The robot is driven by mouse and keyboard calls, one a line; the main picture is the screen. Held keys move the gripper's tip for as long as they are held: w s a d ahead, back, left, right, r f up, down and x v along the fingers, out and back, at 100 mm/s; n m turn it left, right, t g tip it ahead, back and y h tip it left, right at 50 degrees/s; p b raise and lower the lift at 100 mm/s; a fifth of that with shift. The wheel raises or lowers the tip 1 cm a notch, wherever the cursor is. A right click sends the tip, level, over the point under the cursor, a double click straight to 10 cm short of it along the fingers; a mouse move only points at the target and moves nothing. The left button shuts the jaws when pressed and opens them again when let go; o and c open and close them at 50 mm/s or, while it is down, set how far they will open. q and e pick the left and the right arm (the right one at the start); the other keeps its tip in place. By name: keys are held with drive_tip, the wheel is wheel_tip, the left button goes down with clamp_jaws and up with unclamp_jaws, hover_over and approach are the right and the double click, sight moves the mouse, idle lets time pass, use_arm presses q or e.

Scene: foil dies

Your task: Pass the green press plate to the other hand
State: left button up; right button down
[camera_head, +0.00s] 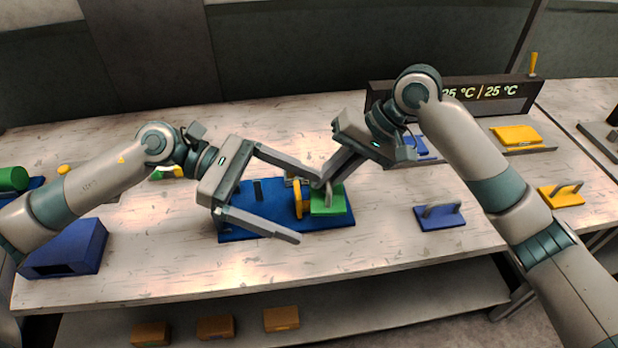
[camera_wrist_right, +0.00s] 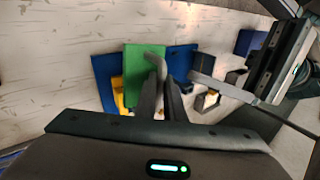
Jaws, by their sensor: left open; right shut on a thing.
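The green press plate (camera_head: 334,206) has a grey handle and is over the right part of the blue base (camera_head: 240,231) in the head view. I cannot tell whether it touches the base. My right gripper (camera_head: 328,184) is shut on its handle from above; the plate also shows in the right wrist view (camera_wrist_right: 137,66). My left gripper (camera_head: 308,208) is open and empty, its fingers spread to the left of the plate. A yellow upright part (camera_head: 298,199) stands on the blue base between the left gripper's fingers.
A blue plate with a handle (camera_head: 440,216) lies to the right. A yellow plate (camera_head: 561,195) lies further right, near another yellow piece (camera_head: 516,137). A blue box (camera_head: 66,250) stands at the front left. A display (camera_head: 490,92) stands at the back. Bare tabletop lies in front of the base.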

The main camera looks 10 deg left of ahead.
use_arm(q)
drive_tip(key=w+d+f+n+t+h, duration=0.1)
drive_tip(key=w+f+n+t+h, duration=0.2)
drive_tip(key=w, duration=0.6)
drive_tip(key=shift+w+f+n+t, duration=0.25)
drive_tip(key=shift+f+n+t, duration=0.15)
drive_tip(key=shift+f+t, duration=0.5)
drive_tip(key=shift+d, duration=0.1)
drive_tip(key=x, duration=0.7)
drive_tip(key=shift+d, duration=0.2)
drive_tip(key=c, duration=1.5)
drive_tip(key=shift+r, duration=0.15)
drive_tip(key=shift+c, duration=0.7)
use_arm(e)
drive_tip(key=c, duration=1.8)
unclamp_jaws()
